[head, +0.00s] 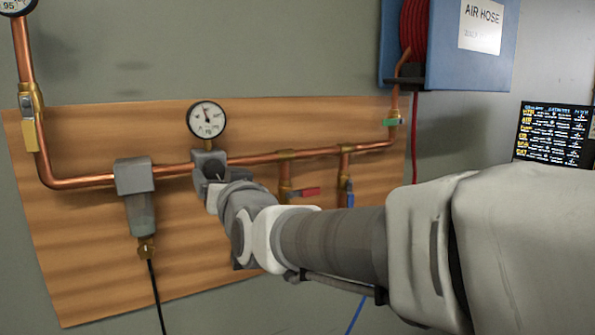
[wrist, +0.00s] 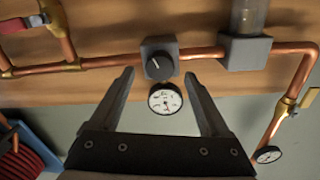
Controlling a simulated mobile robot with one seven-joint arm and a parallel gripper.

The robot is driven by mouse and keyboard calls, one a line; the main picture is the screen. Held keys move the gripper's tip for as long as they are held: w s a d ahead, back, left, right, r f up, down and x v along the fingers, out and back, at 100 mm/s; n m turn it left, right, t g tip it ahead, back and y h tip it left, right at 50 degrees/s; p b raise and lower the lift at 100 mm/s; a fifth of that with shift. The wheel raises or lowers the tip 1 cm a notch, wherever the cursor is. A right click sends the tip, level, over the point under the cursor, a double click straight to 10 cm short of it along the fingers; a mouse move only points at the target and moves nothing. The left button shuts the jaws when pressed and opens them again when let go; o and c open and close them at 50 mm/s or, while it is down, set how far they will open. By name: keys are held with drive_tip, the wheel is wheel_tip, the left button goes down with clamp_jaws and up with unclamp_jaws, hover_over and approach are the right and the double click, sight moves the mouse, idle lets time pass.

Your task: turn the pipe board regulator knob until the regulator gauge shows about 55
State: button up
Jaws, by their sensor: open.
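The regulator is a grey block on the copper pipe, with a round dark knob (wrist: 159,67) bearing a pale mark. In the wrist view my gripper (wrist: 158,76) is open, with one finger on each side of the knob and a visible gap to both. I cannot tell how far the fingertips are from it in depth. The white regulator gauge (wrist: 165,101) shows between the fingers. In the head view the gauge (head: 206,119) stands above the regulator block (head: 209,158); its reading is too small to be sure of. My wrist partly covers the regulator there.
The pipe runs across a wooden board (head: 90,240). A filter bowl (head: 140,210) hangs left of the regulator. A red-handled valve (head: 303,192) and a blue-handled valve (head: 350,193) are to the right. A blue hose reel box (head: 445,60) is at upper right.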

sight(214, 171)
drive_tip(key=shift+x, duration=1.2)
clamp_jaws()
drive_tip(key=shift+n, duration=0.4)
drive_tip(key=shift+f+n+b, duration=0.1)
drive_tip(key=shift+n+b, duration=0.7)
drive_tip(key=shift+n, duration=0.1)
drive_tip(key=shift+n+b, duration=0.7)
drive_tip(key=shift+n, duration=1.3)
